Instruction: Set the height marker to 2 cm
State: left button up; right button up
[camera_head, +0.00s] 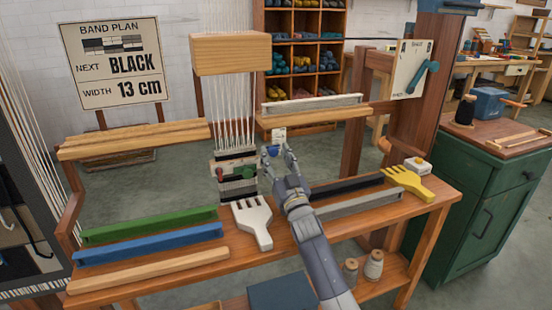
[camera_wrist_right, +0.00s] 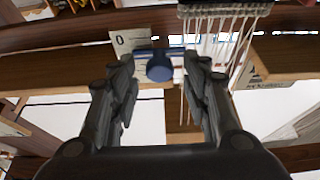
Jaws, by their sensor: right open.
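The height marker appears to be a blue slider with a round knob (camera_wrist_right: 159,67) on a pale scale card (camera_wrist_right: 130,42) marked 0. The card also shows in the head view (camera_head: 279,134), below the warp threads and to their right. My right gripper (camera_head: 278,153) is open. In the wrist view, the knob lies between the open fingertips of my right gripper (camera_wrist_right: 160,78), with visible room on both sides. I cannot tell whether the fingers reach around it in depth. The marker's exact reading is too small to tell. My left gripper is not in view.
A wooden bench (camera_head: 180,258) holds green (camera_head: 150,225), blue (camera_head: 150,243) and plain bars, a white comb (camera_head: 253,222) and a yellow comb (camera_head: 408,182). A sign (camera_head: 112,62) reads BLACK, 13 cm.

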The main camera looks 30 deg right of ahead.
notch_tip(320, 180, up, 10)
jog(key=shift+f, duration=0.15)
dwell(0.7)
